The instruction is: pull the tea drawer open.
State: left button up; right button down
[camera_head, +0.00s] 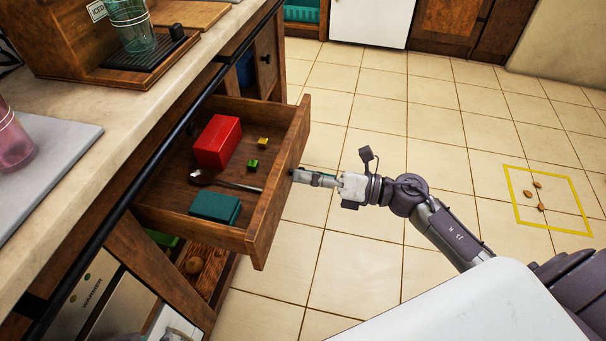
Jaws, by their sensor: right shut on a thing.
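The wooden tea drawer (285,177) stands pulled out from under the counter at the left. Inside it lie a red box (218,142), a teal box (215,208), a spoon (225,183), a small green block (252,164) and a small yellow block (263,142). My right gripper (300,176) is at the middle of the drawer front, shut on its handle, which the fingers mostly hide. My left gripper is not in view.
A stone counter (140,90) with a dark rail (130,185) runs along the left. It bears a wooden drink stand (55,50) and cups. The tiled floor right of the drawer is clear, except for a yellow-marked square (517,195) with small brown pieces.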

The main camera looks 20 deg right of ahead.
jog(key=c, duration=0.8)
grip_release()
jog(key=v, duration=1.2)
